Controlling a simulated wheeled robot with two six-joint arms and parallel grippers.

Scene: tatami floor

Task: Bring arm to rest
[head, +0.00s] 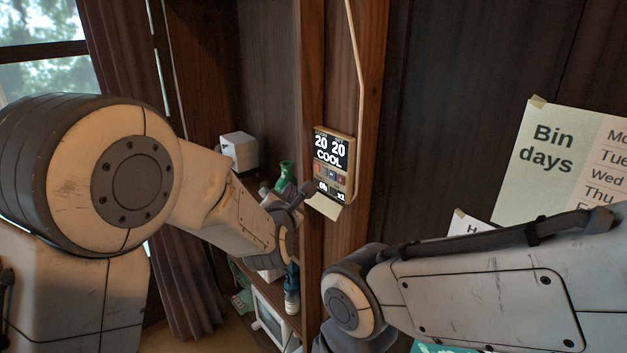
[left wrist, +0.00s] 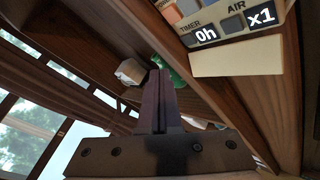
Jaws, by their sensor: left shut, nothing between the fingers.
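My left arm comes in from the left, and its gripper (head: 304,190) is raised close to the lower left of a small wall control panel (head: 333,160). The panel is fixed to a wooden post and reads "20 20 COOL". In the left wrist view the two dark fingers (left wrist: 159,78) are together with nothing between them. The panel's lower part (left wrist: 235,28) shows there at the top right, reading "0h" and "x1", apart from the fingertips. My right arm (head: 490,290) crosses the lower right of the head view. Its gripper is out of sight.
Behind the left gripper is a wooden shelf unit with a white box (head: 239,151), a green object (head: 286,175) and a white-framed item (head: 270,325). A curtain (head: 125,60) and window (head: 40,60) are at the left. A "Bin days" sheet (head: 550,150) hangs at the right.

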